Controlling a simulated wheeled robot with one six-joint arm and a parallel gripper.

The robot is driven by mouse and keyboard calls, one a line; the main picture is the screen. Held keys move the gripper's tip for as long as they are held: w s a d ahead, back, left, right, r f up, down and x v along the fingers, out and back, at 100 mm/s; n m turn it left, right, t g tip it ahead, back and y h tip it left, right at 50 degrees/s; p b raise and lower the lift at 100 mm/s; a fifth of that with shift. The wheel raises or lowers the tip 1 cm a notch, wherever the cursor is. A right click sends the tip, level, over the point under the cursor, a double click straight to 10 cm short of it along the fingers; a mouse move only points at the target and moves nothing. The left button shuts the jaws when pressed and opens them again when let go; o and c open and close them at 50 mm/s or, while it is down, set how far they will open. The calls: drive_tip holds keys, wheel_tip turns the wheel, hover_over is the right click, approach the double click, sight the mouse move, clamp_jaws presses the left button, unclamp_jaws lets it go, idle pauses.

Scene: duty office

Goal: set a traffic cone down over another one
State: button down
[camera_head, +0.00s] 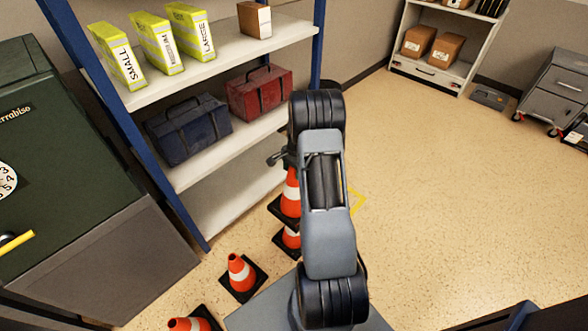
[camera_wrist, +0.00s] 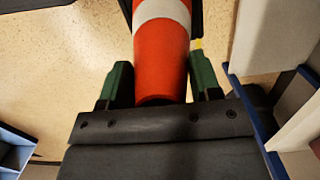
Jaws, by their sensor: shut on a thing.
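My gripper (camera_head: 287,161) is shut on an orange traffic cone (camera_head: 291,190) with a white band and a dark square base. In the wrist view the held cone (camera_wrist: 162,58) sits between the two green fingers (camera_wrist: 161,82). Directly below it in the head view is another cone (camera_head: 291,239), its top hidden by the held cone's base. I cannot tell whether the two touch or how far they overlap. A third cone (camera_head: 240,273) stands on the floor to the left. A fourth (camera_head: 188,324) is cut off by the bottom edge.
A blue-post shelf (camera_head: 230,52) with yellow boxes, a blue toolbox (camera_head: 190,130) and a red toolbox (camera_head: 260,92) stands close by on the left. A green safe (camera_head: 50,130) is at far left. A yellow floor marking (camera_head: 357,202) lies behind my arm.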

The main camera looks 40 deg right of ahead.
wheel_tip(320, 180, down, 26)
drive_tip(key=b, duration=1.7)
drive_tip(key=shift+r, duration=0.2)
idle(0.6)
idle(0.4)
drive_tip(key=shift+c, duration=1.2)
unclamp_jaws()
drive_tip(key=shift+f, duration=0.15)
wheel_tip(320, 180, up, 14)
drive_tip(key=d+p, duration=0.1)
drive_tip(key=p, duration=0.4)
drive_tip(key=shift+d, duration=0.35)
drive_tip(key=shift+w, duration=0.1)
drive_tip(key=shift+f, duration=0.1)
